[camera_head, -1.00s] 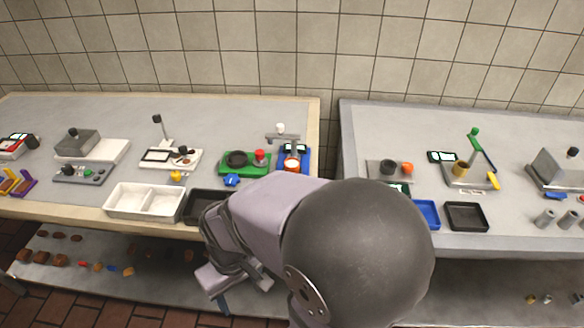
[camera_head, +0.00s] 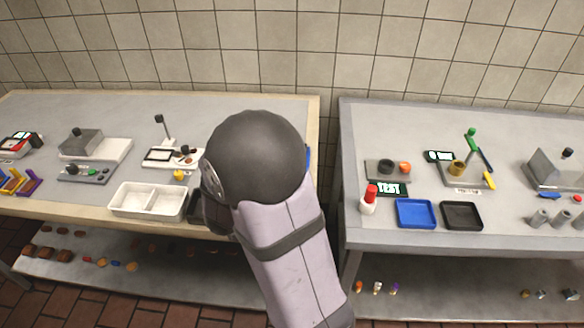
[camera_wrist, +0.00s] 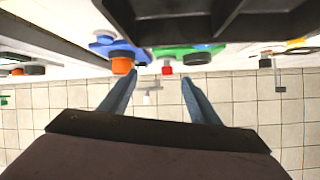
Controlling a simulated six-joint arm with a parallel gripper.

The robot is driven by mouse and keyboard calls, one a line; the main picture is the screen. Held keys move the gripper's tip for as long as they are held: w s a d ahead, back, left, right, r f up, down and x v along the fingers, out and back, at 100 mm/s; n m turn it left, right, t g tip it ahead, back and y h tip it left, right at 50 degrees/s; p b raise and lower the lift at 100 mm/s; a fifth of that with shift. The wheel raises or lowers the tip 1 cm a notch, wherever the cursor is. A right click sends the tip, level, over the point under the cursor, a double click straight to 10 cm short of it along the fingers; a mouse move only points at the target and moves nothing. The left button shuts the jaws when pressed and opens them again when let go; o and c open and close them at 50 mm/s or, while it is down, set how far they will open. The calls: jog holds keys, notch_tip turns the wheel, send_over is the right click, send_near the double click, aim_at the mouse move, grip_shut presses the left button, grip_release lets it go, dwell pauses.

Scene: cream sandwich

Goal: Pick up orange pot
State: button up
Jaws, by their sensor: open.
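The orange pot (camera_wrist: 122,66) shows in the wrist view, upside down, by a blue stand (camera_wrist: 118,48). In the head view my arm hides the pot and its blue stand. My gripper (camera_wrist: 158,80) is open and empty. Its two blue-grey fingers point toward the row of stations. The pot appears just beyond the left fingertip, outside the gap between the fingers; I cannot tell the distance.
A green station (camera_wrist: 190,50) with a red knob (camera_wrist: 167,70) is beside the blue stand. A dark tray (camera_wrist: 185,8) fills the top of the wrist view. Another orange item (camera_head: 405,167) is on the right table.

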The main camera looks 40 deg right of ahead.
jog(key=s+d, duration=0.1)
jog(key=s+d+g+h, duration=0.1)
jog(key=d, duration=0.1)
jog(key=s+d+f+h, duration=0.1)
jog(key=d, duration=0.1)
jog(key=shift+s+f+g, duration=0.1)
jog(key=shift+s+g, duration=0.2)
jog(key=shift+x, duration=1.05)
jog(key=shift+d, duration=0.2)
jog(key=shift+p+x, duration=0.55)
jog(key=shift+x, duration=1.85)
jog(key=shift+s+d, duration=0.15)
jog(key=c, duration=1.2)
